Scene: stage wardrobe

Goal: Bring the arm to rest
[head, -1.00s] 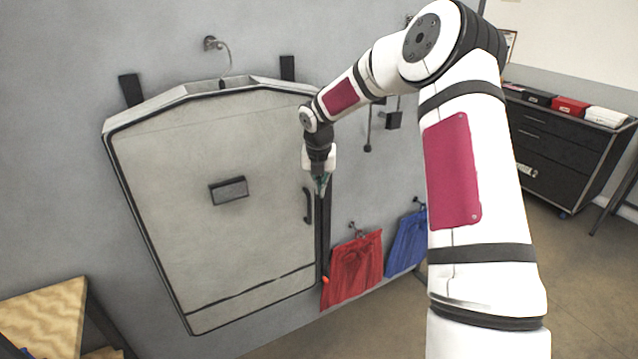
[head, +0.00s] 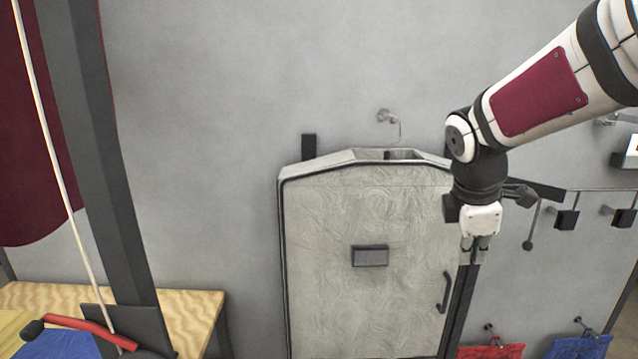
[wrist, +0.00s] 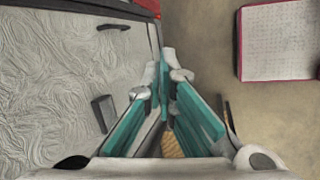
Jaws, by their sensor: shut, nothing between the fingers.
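My gripper (head: 475,249) hangs downward at the end of my arm, in front of the right edge of the pale cabinet (head: 365,230) in the head view. Its fingers are together with nothing between them. In the wrist view the teal-padded fingers (wrist: 168,85) meet near the middle of the picture. The cabinet door is shut and fills the left of the wrist view. It has a dark handle (head: 444,292) on its right side and a small dark plate (head: 370,256) near its middle.
A wooden-topped table (head: 190,310) stands at the lower left beside a dark post (head: 105,150). Red cloth (head: 492,351) and blue cloth (head: 580,346) hang at the lower right. Dark wall hooks (head: 567,219) project right of my gripper. Bare floor (wrist: 205,35) shows in the wrist view.

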